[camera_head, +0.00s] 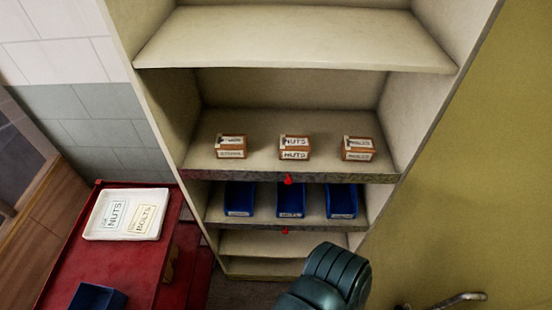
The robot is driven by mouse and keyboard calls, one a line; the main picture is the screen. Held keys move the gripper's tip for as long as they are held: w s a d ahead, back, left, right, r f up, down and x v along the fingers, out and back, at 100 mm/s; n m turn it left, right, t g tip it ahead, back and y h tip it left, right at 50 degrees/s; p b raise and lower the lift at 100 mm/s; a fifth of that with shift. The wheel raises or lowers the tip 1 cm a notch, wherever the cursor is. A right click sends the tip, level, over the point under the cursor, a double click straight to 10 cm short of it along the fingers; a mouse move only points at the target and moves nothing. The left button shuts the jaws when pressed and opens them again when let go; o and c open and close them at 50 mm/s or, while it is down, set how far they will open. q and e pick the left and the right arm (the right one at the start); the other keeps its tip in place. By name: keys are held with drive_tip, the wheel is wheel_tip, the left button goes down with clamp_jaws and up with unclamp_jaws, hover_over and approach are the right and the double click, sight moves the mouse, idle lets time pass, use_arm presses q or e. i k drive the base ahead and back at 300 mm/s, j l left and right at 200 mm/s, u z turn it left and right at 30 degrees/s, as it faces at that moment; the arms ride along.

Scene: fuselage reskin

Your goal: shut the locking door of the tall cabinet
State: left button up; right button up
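The tall cabinet (290,42) stands open in front of me, its shelves in full view. A large olive-yellow panel, which looks like its door (475,165), stands along the right side, swung clear of the opening. A metal handle (460,299) shows low on that panel, near the bottom edge of the view. A teal, ribbed, rounded part of my own body shows at the bottom centre, in front of the cabinet's foot and apart from the handle in the picture. No gripper fingers are visible, so neither gripper can be made out.
Three small boxes, including a nuts box (295,147), sit on a middle shelf. Three blue bins (291,200) sit below. Two red knobs (288,180) mark shelf fronts. At left, a red cart (95,245) carries a white tray (98,227) and a dark blue bin (98,297).

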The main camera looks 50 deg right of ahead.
sight(468, 227)
drive_tip(key=z, duration=3.45)
